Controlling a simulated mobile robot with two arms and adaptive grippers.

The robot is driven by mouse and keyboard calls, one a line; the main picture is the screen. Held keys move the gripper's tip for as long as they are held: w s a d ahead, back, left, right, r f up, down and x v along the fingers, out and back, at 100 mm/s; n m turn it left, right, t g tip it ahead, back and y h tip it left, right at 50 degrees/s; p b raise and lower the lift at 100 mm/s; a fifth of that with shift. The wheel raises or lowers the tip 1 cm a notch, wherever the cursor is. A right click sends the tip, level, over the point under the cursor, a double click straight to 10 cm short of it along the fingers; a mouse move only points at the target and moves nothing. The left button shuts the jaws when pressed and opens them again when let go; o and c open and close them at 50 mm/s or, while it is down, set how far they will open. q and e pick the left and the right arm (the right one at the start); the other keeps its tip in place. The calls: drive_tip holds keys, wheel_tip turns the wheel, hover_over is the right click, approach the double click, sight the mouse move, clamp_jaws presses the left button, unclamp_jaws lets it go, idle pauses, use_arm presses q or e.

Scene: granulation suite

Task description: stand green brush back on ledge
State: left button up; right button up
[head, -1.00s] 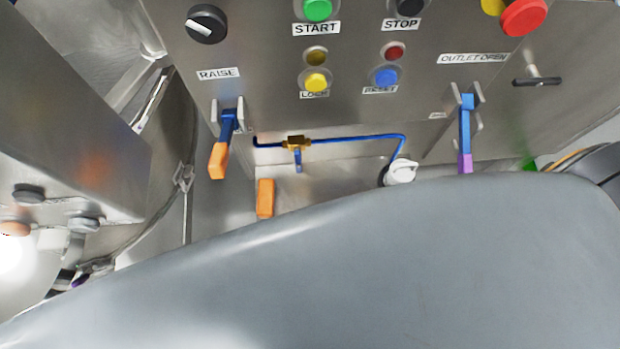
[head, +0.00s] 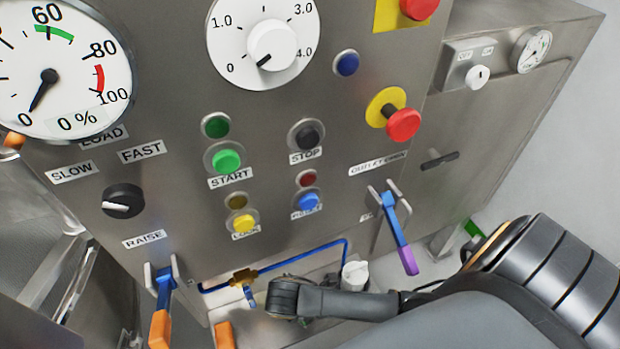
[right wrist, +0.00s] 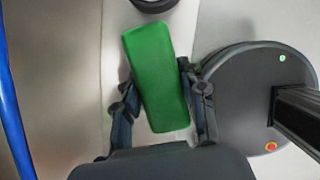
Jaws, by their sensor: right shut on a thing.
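The green brush (right wrist: 157,75) shows in the right wrist view as a plain green block, slightly tilted. My right gripper (right wrist: 160,98) has its two dark fingers on either side of it and is shut on it. In the head view my right arm comes in from the right, low across the picture, and I cannot make out its fingers there. A bit of green (head: 472,229) shows just behind that arm; I cannot tell whether it is the brush. A pale metal surface lies under the control panel; I cannot tell whether it is the ledge. My left gripper is not in view.
The control panel (head: 270,140) fills the head view, with knobs, buttons and gauges. Below it are a blue lever with an orange grip (head: 160,328), an orange block (head: 224,336), a blue pipe (head: 310,256), a white cap (head: 355,274) and a blue lever with a purple end (head: 408,261).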

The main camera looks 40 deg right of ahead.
drive_tip(key=shift+w+d, duration=0.25)
drive_tip(key=shift+w, duration=0.75)
drive_tip(key=f, duration=0.2)
drive_tip(key=shift+s+a+f, duration=0.1)
drive_tip(key=shift+s+f, duration=0.15)
drive_tip(key=shift+f, duration=0.1)
wheel_tip(320, 180, down, 4)
drive_tip(key=shift+r+b, duration=0.1)
drive_tip(key=shift+b, duration=0.55)
drive_tip(key=shift+w+f, duration=0.2)
drive_tip(key=shift+f, duration=0.05)
drive_tip(key=o, duration=1)
drive_tip(key=p+v, duration=0.2)
drive_tip(key=v, duration=1)
drive_tip(key=shift+s, duration=0.1)
